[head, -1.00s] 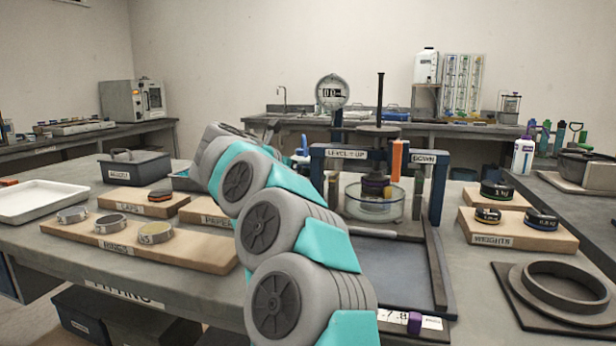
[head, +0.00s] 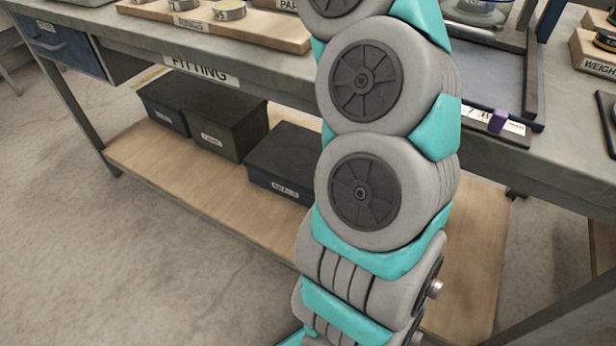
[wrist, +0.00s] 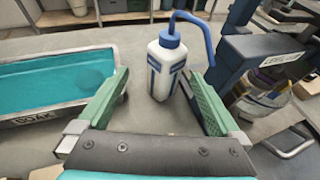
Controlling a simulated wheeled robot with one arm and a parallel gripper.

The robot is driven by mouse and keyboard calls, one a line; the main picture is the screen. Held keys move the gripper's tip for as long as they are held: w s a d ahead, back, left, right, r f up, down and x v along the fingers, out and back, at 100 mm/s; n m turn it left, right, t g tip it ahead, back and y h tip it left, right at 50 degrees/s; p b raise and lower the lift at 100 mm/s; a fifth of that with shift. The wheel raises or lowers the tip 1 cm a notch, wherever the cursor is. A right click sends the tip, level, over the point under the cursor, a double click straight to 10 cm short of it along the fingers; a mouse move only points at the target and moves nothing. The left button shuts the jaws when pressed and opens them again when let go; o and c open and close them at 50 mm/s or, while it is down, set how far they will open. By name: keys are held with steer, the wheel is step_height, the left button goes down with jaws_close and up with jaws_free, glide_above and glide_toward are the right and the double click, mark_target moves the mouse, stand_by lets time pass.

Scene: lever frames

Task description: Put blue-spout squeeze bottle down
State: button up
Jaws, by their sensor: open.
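The blue-spout squeeze bottle (wrist: 165,70) stands upright on the grey bench top in the wrist view. It has a white body, a blue cap and a bent blue spout leaning to the right. My gripper (wrist: 165,90) is open, with one green finger to the left of the bottle and one to the right. There is visible space between the left finger and the bottle; the right finger is close to it, and I cannot tell whether they touch. The head view shows my arm but neither the gripper nor the bottle.
A tray of teal liquid labelled SOAK (wrist: 60,78) is left of the bottle. A dark blue frame with a LEVEL sign (wrist: 265,50) stands close on the right. Dark boxes (head: 222,128) sit on the shelf under the bench marked FITTING (head: 200,69).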

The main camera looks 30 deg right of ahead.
steer(key=w+a+r+n+t, duration=1)
steer(key=a+r+n+t, duration=0.3)
steer(key=a+r+n, duration=0.15)
steer(key=w+a+n+t+y, duration=0.2)
steer(key=a+n+t+y, duration=0.4)
steer(key=a+n, duration=0.4)
steer(key=s+a+f+n+g+y, duration=0.1)
steer(key=a+f+n+y, duration=0.4)
steer(key=a+n, duration=0.15)
steer(key=s+a+f+n+g+y, duration=0.2)
steer(key=a+f+n+y, duration=0.3)
steer(key=a, duration=0.3)
steer(key=s+a+f+n+g+y, duration=0.1)
steer(key=s+a+f+n+g, duration=0.25)
steer(key=f, duration=0.55)
steer(key=s+a+f+n+g, duration=0.1)
steer(key=s+f+n+g, duration=0.25)
steer(key=s+f, duration=0.4)
steer(key=s+a+f+n+g+y, duration=0.1)
steer(key=s+a+f+n+g, duration=0.15)
steer(key=s+f+n, duration=0.45)
steer(key=s+d+f+n+g+h, duration=0.1)
steer(key=s+d+f+g+h, duration=0.1)
steer(key=s+d+f+g, duration=0.3)
steer(key=s+d+f+n+g+h, duration=0.1)
steer(key=s+d+f+g, duration=0.4)
steer(key=s+f, duration=0.7)
steer(key=s+d+h, duration=0.1)
steer(key=s, duration=0.6)
steer(key=shift+s, duration=0.35)
